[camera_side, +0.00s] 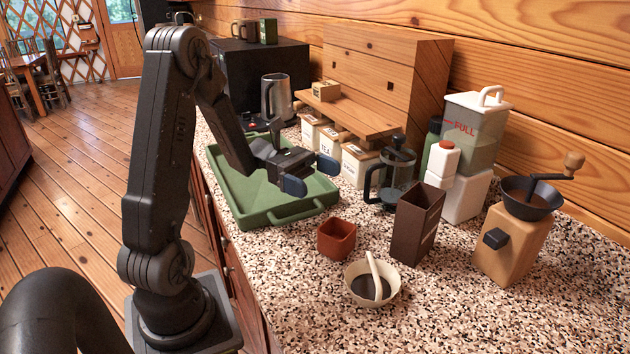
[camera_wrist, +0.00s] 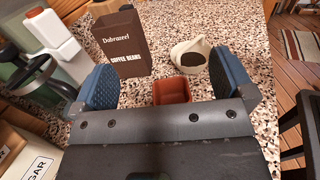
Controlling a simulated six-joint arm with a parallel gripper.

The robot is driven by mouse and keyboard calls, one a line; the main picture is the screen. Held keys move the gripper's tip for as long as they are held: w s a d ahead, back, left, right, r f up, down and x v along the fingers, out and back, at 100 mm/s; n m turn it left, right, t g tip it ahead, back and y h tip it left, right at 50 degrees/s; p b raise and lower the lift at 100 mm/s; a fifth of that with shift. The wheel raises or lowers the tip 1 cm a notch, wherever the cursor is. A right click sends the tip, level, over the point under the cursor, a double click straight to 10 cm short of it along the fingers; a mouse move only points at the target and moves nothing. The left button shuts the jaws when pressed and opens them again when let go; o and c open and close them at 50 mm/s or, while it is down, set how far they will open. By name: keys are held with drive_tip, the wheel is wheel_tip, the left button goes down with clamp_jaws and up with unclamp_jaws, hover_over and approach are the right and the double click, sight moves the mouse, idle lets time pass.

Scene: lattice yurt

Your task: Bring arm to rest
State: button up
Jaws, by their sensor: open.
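My gripper (camera_side: 308,176) hangs over the right part of the green tray (camera_side: 227,203) in the side view. Its two blue-padded fingers are spread apart with nothing between them. In the wrist view my gripper (camera_wrist: 168,85) is open, with the small red-brown square cup (camera_wrist: 171,91) beyond the fingers, standing on the counter. My arm is raised and bent, reaching from its base at the counter's left edge.
The front right counter is clear.

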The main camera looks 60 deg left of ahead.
drive_tip(key=s+d+r+m+y, duration=0.2)
drive_tip(key=s+d+m+y, duration=0.3)
drive_tip(key=m+y, duration=0.3)
drive_tip(key=s+d+r+m+g+y, duration=0.1)
drive_tip(key=s+d+m+y, duration=0.5)
drive_tip(key=m, duration=0.8)
drive_tip(key=shift+s+d+r+y, duration=0.2)
drive_tip(key=shift+d+r+y, duration=0.7)
drive_tip(key=shift+d+y, duration=0.3)
drive_tip(key=shift+a, duration=0.1)
